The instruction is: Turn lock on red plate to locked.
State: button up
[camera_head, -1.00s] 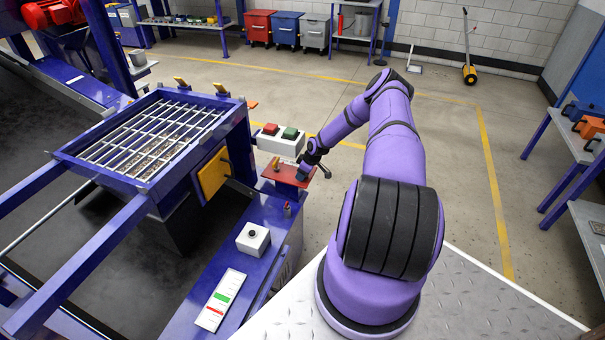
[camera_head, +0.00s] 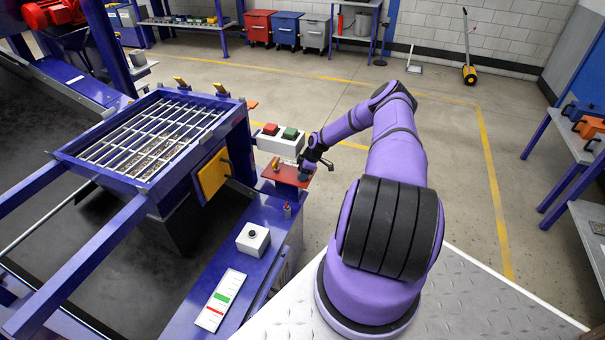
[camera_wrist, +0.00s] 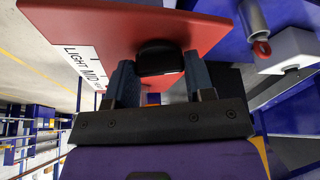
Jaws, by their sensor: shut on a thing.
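The red plate (camera_head: 283,173) lies on the edge of the blue machine frame, and part of it is hidden by my gripper. In the wrist view the red plate (camera_wrist: 105,28) fills the top, with a white label whose visible words read "LIGHT MID". A black rounded knob, seemingly the lock (camera_wrist: 160,55), sits on the plate between my fingers. My gripper (camera_wrist: 160,84) is shut on this knob, one finger on each side. In the head view my gripper (camera_head: 304,174) is over the right part of the plate. The lock's marking is not readable.
A small grey post (camera_head: 287,209) and a white box with a black button (camera_head: 253,238) are nearer. A yellow panel (camera_head: 214,173) is at left. Open floor lies to the right.

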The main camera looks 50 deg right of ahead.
jog(key=o, duration=0.9)
